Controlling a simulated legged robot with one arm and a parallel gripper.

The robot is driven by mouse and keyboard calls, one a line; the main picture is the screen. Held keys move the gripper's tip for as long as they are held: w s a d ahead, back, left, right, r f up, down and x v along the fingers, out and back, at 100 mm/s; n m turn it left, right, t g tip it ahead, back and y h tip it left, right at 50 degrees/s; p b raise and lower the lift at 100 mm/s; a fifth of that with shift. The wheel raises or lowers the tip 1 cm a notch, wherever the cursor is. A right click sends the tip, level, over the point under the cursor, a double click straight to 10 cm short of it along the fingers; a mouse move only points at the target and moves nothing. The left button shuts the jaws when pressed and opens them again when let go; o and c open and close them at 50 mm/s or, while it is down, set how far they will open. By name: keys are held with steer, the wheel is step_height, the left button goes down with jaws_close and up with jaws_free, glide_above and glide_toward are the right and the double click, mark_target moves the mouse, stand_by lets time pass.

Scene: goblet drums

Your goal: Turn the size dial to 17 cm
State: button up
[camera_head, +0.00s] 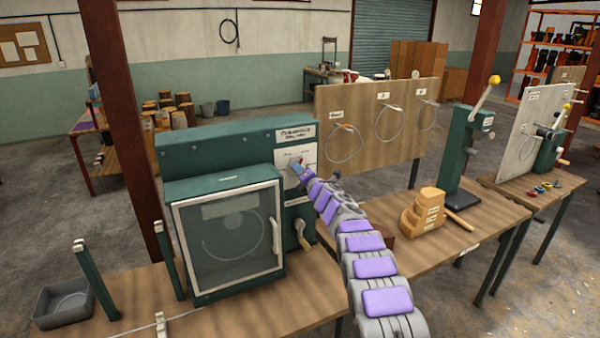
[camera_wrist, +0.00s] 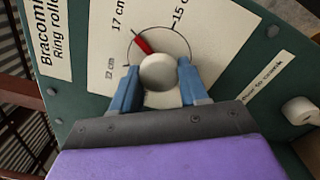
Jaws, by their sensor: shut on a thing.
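The size dial is a round pale knob (camera_wrist: 160,72) with a red pointer (camera_wrist: 142,44), on a white plate with a circle and size labels. The pointer tilts up and left, toward the 17 cm label (camera_wrist: 119,22). The 15 cm label (camera_wrist: 183,13) is at upper right and another, apparently 22 cm, is at left. My gripper (camera_wrist: 157,68) has one blue finger on each side of the knob and is shut on it. In the head view my gripper (camera_head: 297,168) is at the dial plate (camera_head: 309,156) on the green ring roller (camera_head: 222,145); it hides most of the knob.
A crank handle (camera_head: 303,233) sits below the dial. The roller's glazed door (camera_head: 229,237) is shut beside my arm. A wooden stepped block (camera_head: 422,214) and a green lever press (camera_head: 462,155) stand on the bench to the right. A grey bin (camera_head: 63,302) is at far left.

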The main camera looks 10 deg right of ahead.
steer(key=shift+d, duration=0.15)
steer(key=o, duration=1.1)
steer(key=shift+d, duration=0.1)
steer(key=shift+c, duration=0.2)
steer(key=shift+f, duration=0.1)
steer(key=b+v, duration=0.3)
steer(key=v, duration=1.4)
steer(key=shift+b, duration=0.35)
steer(key=shift+s, duration=0.1)
